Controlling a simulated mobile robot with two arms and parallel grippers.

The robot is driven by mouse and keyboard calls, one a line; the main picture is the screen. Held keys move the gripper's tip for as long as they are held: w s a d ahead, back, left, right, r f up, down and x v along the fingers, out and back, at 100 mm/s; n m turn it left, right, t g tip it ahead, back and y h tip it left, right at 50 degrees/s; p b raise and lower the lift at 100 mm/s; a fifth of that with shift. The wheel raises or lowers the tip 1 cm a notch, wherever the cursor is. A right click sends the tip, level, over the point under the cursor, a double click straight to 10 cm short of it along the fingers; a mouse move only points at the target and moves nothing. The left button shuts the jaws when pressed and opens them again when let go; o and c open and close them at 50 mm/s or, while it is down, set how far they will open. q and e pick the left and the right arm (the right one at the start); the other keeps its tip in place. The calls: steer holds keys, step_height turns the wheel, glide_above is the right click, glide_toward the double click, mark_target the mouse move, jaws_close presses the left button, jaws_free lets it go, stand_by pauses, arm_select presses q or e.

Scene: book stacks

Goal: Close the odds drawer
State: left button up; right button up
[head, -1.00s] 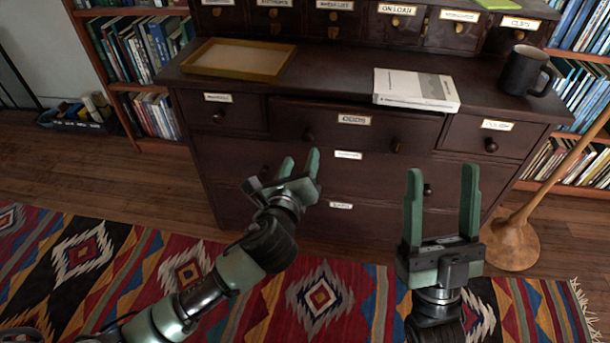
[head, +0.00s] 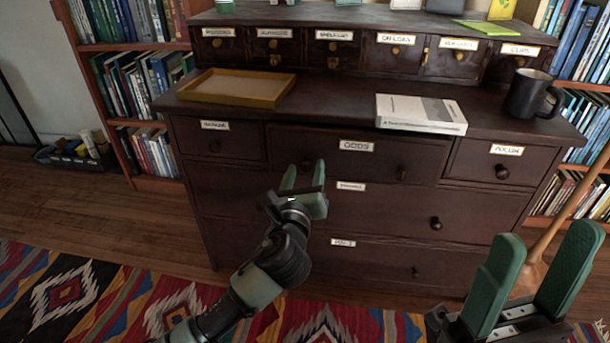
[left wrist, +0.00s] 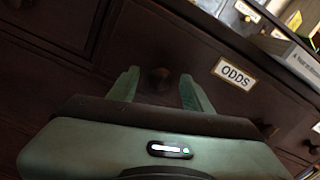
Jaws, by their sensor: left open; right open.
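The odds drawer (head: 375,160) is the wide middle drawer in the top row of the dark wooden chest. Its front appears to stand slightly forward of its neighbours. Its white ODDS label (head: 357,146) also shows in the left wrist view (left wrist: 235,73). My left gripper (head: 304,176) is open in front of the drawer's left part. In the left wrist view, the drawer's left knob (left wrist: 158,74) shows between the fingers; contact cannot be told. The right knob (head: 401,173) is clear. My right gripper (head: 546,236) is open and empty at the lower right.
A wooden tray (head: 238,101), a white book (head: 420,127) and a dark mug (head: 533,93) rest on the chest top. Smaller drawers flank the odds drawer. Bookshelves (head: 150,80) stand behind both sides. A patterned rug (head: 90,290) covers the floor in front.

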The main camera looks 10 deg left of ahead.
arm_select(q)
jaws_close()
stand_by(1.4)
